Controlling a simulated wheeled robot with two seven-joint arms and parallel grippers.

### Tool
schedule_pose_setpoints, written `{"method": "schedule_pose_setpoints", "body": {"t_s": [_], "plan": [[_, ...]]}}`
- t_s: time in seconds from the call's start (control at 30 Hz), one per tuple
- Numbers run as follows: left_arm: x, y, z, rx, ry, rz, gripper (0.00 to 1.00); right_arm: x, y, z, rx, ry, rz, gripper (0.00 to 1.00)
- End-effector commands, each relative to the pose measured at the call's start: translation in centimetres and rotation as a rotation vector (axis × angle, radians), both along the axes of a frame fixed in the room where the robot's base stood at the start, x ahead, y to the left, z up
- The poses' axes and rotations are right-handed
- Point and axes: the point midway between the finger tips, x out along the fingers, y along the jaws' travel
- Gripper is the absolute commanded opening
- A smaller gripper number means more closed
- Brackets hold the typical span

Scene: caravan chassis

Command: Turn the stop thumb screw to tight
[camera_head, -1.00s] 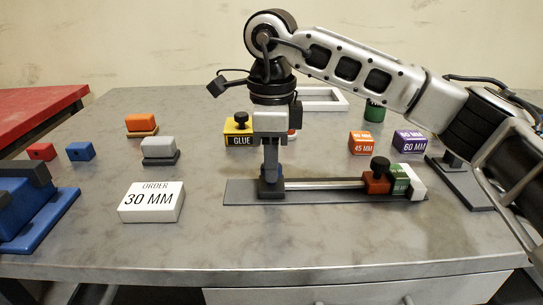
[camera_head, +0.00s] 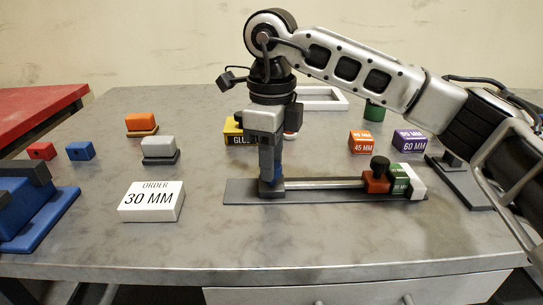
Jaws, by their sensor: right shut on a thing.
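The flat grey fixture (camera_head: 330,197) lies on the table with a metal rail (camera_head: 325,184) along it. My right gripper (camera_head: 270,178) points straight down at the rail's left end. It is shut on the stop thumb screw, which its fingers hide, just above a small dark blue block (camera_head: 271,190). At the rail's right end, a red-orange block (camera_head: 375,184) with a black knob (camera_head: 380,165) on top stands beside a green block (camera_head: 400,183) and a white end block (camera_head: 418,188). My left gripper is not in view.
A white "ORDER 30 MM" block (camera_head: 151,203) stands left of the fixture. Behind are a partly hidden yellow glue box (camera_head: 233,130), an orange 45 mm block (camera_head: 361,142) and a purple 60 mm block (camera_head: 410,141). A blue fixture (camera_head: 40,222) stands at far left. The front of the table is clear.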

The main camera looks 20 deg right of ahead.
Motion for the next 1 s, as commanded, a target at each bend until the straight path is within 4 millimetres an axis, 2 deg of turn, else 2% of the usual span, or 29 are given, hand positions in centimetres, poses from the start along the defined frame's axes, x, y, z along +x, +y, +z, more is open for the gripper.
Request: {"method": "schedule_pose_setpoints", "body": {"t_s": [0.07, 0.1, 0.13, 0.17, 0.43, 0.57, 0.67, 1.0], "plan": [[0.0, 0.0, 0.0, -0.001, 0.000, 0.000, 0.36, 0.0, -0.1, 0.1, -0.001, -0.001, -0.004, 0.09], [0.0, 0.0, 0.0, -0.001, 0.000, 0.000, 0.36, 0.0, -0.1, 0.1, -0.001, -0.001, -0.004, 0.43], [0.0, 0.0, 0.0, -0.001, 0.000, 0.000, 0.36, 0.0, -0.1, 0.1, -0.001, -0.001, -0.004, 0.52], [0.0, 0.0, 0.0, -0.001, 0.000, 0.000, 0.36, 0.0, -0.1, 0.1, 0.000, -0.001, -0.004, 0.54], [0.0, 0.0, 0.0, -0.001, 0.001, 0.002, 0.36, 0.0, 0.0, 0.1, 0.001, -0.001, -0.001, 0.54], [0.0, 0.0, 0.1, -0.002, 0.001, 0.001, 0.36, 0.1, 0.0, 1.0, 0.000, -0.001, -0.001, 0.54], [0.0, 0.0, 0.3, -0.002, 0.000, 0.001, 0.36, 0.1, 0.0, 2.7, 0.001, -0.003, 0.000, 0.54], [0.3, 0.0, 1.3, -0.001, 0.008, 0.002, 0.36, 0.0, 0.0, 11.3, 0.000, -0.005, -0.003, 0.54]]}}
